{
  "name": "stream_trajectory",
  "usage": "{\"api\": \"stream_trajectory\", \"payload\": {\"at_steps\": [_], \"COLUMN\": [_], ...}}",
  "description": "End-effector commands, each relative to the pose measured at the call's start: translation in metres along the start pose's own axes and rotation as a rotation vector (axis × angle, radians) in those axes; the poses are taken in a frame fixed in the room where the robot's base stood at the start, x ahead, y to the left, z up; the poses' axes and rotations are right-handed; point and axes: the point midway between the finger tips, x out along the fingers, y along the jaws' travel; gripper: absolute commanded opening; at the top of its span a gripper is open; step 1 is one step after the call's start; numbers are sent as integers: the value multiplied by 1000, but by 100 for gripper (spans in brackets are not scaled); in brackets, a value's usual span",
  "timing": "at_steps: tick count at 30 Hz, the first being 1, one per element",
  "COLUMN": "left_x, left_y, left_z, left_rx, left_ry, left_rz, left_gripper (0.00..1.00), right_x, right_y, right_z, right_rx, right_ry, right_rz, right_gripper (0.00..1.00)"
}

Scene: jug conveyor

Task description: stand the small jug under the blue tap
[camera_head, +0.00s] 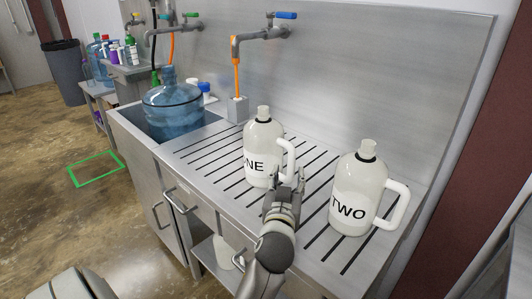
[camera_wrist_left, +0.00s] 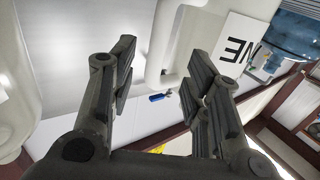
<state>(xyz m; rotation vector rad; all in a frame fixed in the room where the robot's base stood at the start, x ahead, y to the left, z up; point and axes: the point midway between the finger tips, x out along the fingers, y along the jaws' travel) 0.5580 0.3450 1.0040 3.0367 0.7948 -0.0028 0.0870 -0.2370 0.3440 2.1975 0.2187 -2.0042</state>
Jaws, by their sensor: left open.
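A white jug marked ONE (camera_head: 262,150) stands upright on the slatted steel drainboard, its handle (camera_head: 288,158) to the right. A similar white jug marked TWO (camera_head: 349,205) stands nearer on the right. I cannot tell surely which is the small one. The blue tap (camera_head: 286,15) is on the back wall, with an orange tube hanging from its spout. My left gripper (camera_head: 284,187) is open and empty beside jug ONE, near its handle. In the left wrist view the fingers (camera_wrist_left: 158,85) are apart, with jug ONE's handle (camera_wrist_left: 161,45) beyond them. My right gripper is not in view.
A large blue water bottle (camera_head: 172,108) stands in the sink at left, near the green tap (camera_head: 191,15). A small grey block (camera_head: 238,108) sits below the orange tube. The drainboard (camera_head: 215,155) is clear left of jug ONE. The steel back wall bounds the drainboard.

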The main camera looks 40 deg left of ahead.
Motion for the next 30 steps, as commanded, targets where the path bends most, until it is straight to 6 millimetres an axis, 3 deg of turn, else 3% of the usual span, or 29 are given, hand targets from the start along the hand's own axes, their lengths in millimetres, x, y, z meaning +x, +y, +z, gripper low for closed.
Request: {"api": "stream_trajectory", "payload": {"at_steps": [18,28,30], "left_x": [64,70,70], "left_y": [3,3,3], "left_z": [-3,-1,-1], "left_rx": [4,1,2], "left_ry": [2,2,2], "left_rz": [1,2,2], "left_gripper": [44,44,38], "right_x": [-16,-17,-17], "right_y": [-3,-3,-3], "right_z": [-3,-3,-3], "right_rx": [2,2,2], "right_ry": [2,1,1], "right_rz": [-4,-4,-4], "right_gripper": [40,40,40]}}
